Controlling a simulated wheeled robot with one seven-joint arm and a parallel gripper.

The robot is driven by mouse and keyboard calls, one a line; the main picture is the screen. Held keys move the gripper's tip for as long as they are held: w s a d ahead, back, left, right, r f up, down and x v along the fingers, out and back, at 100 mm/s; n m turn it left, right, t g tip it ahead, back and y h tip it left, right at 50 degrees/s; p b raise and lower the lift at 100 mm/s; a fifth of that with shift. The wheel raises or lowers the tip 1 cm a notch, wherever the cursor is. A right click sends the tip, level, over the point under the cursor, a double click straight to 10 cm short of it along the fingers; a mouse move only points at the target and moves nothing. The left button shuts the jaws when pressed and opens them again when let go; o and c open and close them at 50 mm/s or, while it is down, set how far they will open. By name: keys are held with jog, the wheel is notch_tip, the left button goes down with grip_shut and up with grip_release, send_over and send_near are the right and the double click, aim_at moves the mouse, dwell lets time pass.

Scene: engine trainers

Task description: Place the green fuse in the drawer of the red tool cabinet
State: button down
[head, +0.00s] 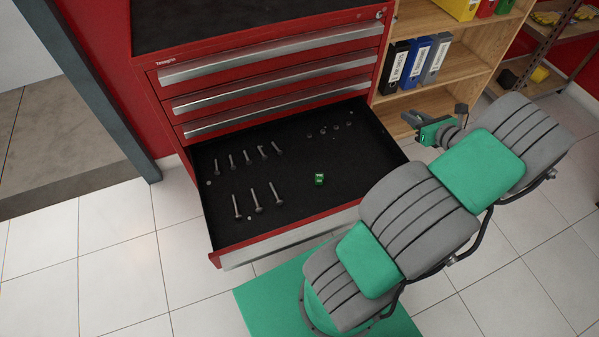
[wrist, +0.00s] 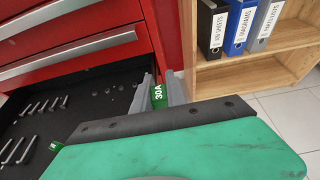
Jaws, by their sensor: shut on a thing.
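The red tool cabinet (head: 160,90) has its lowest visible drawer (head: 270,195) pulled open. A green fuse marked 30A (wrist: 158,97) is between the grey fingers of my gripper (wrist: 162,92) in the wrist view. My gripper (head: 412,119) is shut on it, beyond the drawer's right side in the head view; the held fuse is hard to make out there. A second small green fuse (head: 319,179) lies on the drawer's black floor, and its edge also shows in the wrist view (wrist: 55,146).
Several bolts (head: 250,158) lie on the drawer's left, and small nuts (head: 323,131) lie at the back right. Upper drawers (head: 270,85) are shut. A wooden shelf (head: 450,70) with binders (head: 415,60) stands right of the cabinet. The drawer's middle and right have bare floor.

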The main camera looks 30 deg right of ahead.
jog(key=w+a+f+b, duration=0.1)
jog(key=w+a+f, duration=0.3)
jog(key=w+a, duration=0.25)
jog(key=b, duration=0.1)
send_over(360, 137)
notch_tip(360, 137, down, 6)
jog(key=shift+s+d+r, duration=0.15)
jog(key=shift+r, duration=0.05)
jog(key=f+b, duration=0.1)
jog(key=f, duration=0.2)
jog(key=shift+a, duration=0.2)
jog(key=shift+d+f, duration=0.1)
jog(key=shift+f, duration=0.2)
jog(key=shift+r, duration=0.1)
jog(key=c, duration=1.8)
grip_release()
jog(key=shift+f, duration=0.2)
jog(key=o, duration=0.5)
jog(key=shift+c, duration=0.2)
